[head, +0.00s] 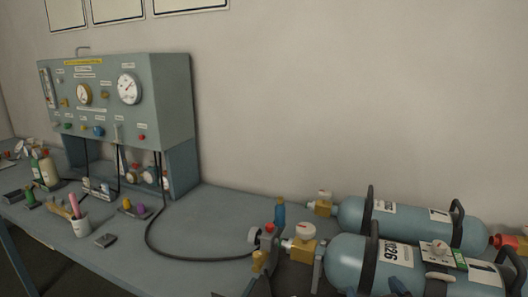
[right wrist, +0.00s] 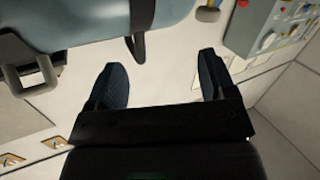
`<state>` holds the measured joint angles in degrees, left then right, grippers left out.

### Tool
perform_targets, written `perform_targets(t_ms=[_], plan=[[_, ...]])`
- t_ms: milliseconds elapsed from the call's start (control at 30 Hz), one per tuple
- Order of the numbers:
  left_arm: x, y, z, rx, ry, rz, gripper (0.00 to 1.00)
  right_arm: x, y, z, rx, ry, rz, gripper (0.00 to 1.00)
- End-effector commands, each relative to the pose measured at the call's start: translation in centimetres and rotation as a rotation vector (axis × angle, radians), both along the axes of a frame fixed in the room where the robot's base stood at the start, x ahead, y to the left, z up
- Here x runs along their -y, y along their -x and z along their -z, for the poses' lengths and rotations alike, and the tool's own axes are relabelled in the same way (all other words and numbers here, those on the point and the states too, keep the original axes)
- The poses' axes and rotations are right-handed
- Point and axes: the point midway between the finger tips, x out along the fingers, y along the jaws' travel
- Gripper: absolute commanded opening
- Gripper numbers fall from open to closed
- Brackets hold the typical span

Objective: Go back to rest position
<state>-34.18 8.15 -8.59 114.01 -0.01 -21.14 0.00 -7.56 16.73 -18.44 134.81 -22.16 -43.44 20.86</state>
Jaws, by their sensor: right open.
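My right gripper (right wrist: 162,65) shows in the right wrist view with its two dark fingers wide apart and nothing between them. A blue-grey cylinder (right wrist: 85,18) with a dark strap shows beyond the fingers at the top left of that view. In the head view only a small dark tip, perhaps of this gripper, shows at the bottom edge in front of the near cylinder (head: 345,262). My left gripper is in neither view.
A far cylinder (head: 410,222) lies behind the near one on the blue-grey table (head: 215,225). A gauge panel (head: 120,100) stands at the back left, with a black hose (head: 165,250) running towards the valves.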

Motion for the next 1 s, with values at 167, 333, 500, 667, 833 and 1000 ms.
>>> perform_targets(t_ms=[167,333,500,667,833,1000], plan=[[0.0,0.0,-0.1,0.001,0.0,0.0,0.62,4.1,5.4,7.4,-0.377,-0.018,0.142,0.77],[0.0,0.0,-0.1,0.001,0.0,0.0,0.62,5.9,10.6,11.8,-0.652,-0.027,0.197,0.77],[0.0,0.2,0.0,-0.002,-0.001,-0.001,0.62,6.8,14.7,14.2,-0.842,-0.037,0.214,0.77],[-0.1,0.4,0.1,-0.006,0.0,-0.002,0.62,7.2,18.0,15.7,-0.981,-0.045,0.215,0.77],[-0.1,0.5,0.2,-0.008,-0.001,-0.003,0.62,7.3,21.0,16.6,-1.101,-0.057,0.209,0.77],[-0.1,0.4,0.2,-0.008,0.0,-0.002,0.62,7.4,21.7,17.5,-1.127,-0.061,0.198,0.77]])
